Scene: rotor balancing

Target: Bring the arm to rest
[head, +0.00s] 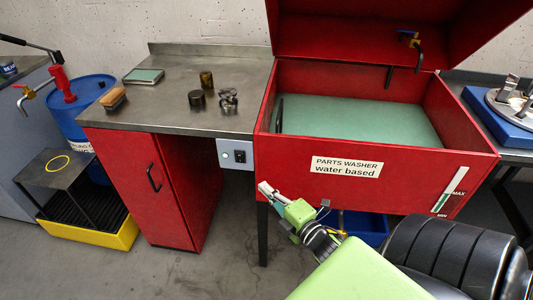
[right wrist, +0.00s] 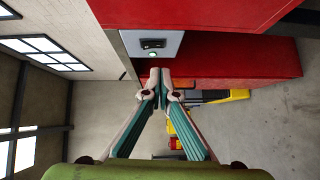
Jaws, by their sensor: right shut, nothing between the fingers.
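My right arm reaches in from the lower right of the head view. Its gripper (head: 267,190) is in front of the red parts washer's front wall, near its lower left corner. In the right wrist view the gripper's two fingers (right wrist: 160,72) meet at the tips, with nothing between them. The red parts washer (head: 285,150) has its lid raised and a green liquid surface or floor inside. My left gripper shows in neither view.
A steel-topped bench (head: 225,70) with a red cabinet (head: 150,185) holds a brush (head: 113,98), a dark round part (head: 196,98) and other small parts. A grey switch box (head: 237,154) sits left of the gripper. A blue drum (head: 75,105) stands over a yellow tray (head: 115,238). Open floor lies in front.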

